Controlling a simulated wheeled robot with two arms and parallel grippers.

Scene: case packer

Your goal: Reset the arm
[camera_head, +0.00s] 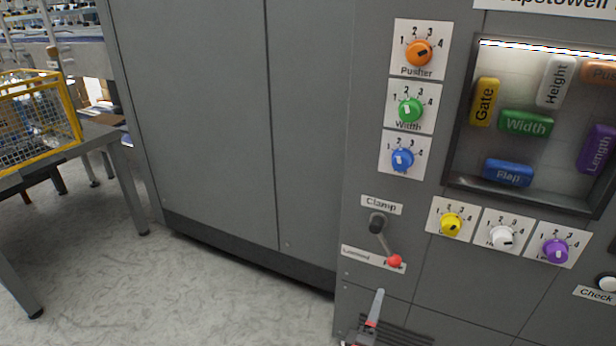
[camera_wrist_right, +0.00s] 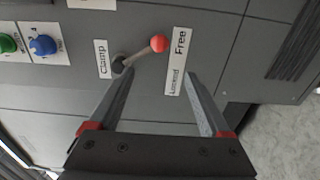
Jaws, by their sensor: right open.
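My right gripper (camera_head: 374,318) is at the lower middle of the head view, just below the clamp lever. In the wrist view the right gripper (camera_wrist_right: 160,82) is open, with nothing between its fingers. The clamp lever has a dark pivot and a red ball knob (camera_head: 394,261). The red knob also shows in the wrist view (camera_wrist_right: 158,43), beyond the fingertips. The lever leans toward the "Free" end of its label (camera_wrist_right: 177,62). One fingertip overlaps the picture close to the pivot; I cannot tell if they touch. My left gripper is not in view.
The grey machine front carries orange (camera_head: 419,53), green (camera_head: 410,110), blue (camera_head: 402,159), yellow (camera_head: 450,224), white (camera_head: 501,238) and purple (camera_head: 556,251) dials. A recessed window (camera_head: 462,150) holds coloured labelled blocks. A table (camera_head: 95,137) with a yellow-framed wire basket (camera_head: 40,118) stands left. Floor between is clear.

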